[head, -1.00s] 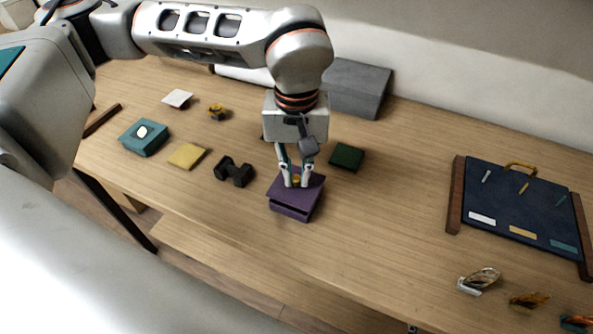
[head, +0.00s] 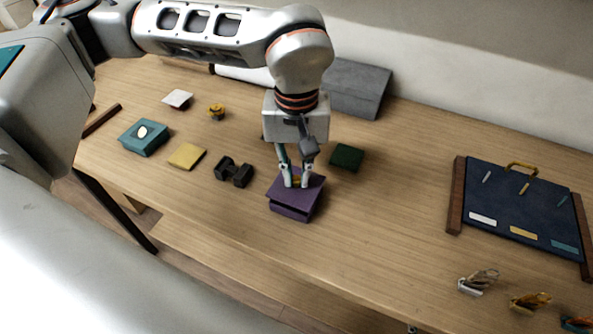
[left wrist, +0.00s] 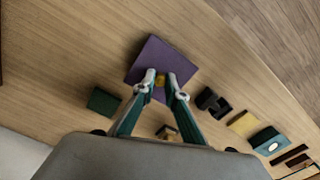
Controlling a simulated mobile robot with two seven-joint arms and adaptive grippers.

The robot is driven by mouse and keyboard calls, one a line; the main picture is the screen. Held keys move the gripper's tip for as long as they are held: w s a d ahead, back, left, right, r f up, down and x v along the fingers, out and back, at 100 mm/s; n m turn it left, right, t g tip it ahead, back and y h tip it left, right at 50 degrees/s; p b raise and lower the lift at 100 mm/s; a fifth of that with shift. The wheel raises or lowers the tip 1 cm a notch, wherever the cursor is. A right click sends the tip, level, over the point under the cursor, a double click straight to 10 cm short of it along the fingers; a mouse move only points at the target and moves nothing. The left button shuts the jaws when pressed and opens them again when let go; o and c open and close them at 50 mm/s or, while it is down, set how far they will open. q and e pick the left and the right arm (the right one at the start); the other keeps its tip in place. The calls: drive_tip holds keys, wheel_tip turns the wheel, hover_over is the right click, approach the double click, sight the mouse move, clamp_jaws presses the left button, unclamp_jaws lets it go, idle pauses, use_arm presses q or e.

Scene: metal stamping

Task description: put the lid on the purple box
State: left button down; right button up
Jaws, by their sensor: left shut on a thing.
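My left gripper (head: 296,182) points down over the purple box (head: 290,211), its fingers shut on the small yellow knob of the purple lid (head: 310,189). The lid lies over the box, a little skewed against it, with a dark line between them. I cannot tell whether it is fully seated or slightly raised. In the left wrist view the fingertips (left wrist: 161,80) close around the yellow knob, and the lid (left wrist: 150,56) hides the box below. My right gripper is not in view.
A dark dumbbell-shaped block (head: 234,172) stands left of the box, and a dark green block (head: 347,157) behind right. A yellow slab (head: 187,156) and a teal box (head: 144,137) lie farther left. A navy board (head: 520,205) is at right. The table between is clear.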

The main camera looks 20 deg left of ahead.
use_arm(q)
drive_tip(key=shift+f+b, duration=0.75)
drive_tip(key=shift+f, duration=0.35)
drive_tip(key=c, duration=2)
unclamp_jaws()
drive_tip(key=shift+o, duration=0.2)
wheel_tip(320, 180, up, 12)
